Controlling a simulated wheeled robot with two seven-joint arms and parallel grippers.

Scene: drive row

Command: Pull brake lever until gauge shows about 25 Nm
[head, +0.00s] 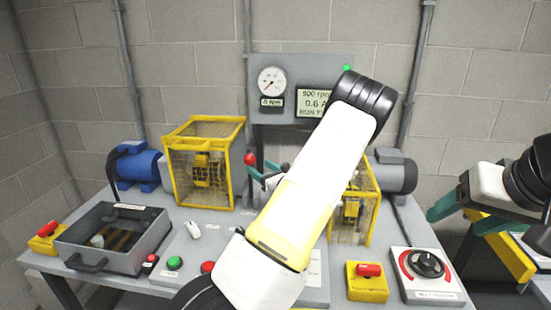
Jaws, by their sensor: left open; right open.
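The brake lever's red knob (250,158) stands upright in front of the grey panel, between the two yellow cages. My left gripper (258,170) has teal fingers and is open close to the knob, just below and right of it. Whether it touches the lever I cannot tell; my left arm hides much of the hand. The round gauge (271,82) is on the panel, and the small readout (271,102) below it shows 0 Nm. My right gripper (460,218) is open and empty at the right, away from the lever.
A display (316,101) reads 900 rpm and 0.6 A. A yellow cage (205,165) and blue motor (137,166) stand left. A grey open box (115,238), green button (175,263), red switch (368,270) and rotary knob (427,264) line the bench front.

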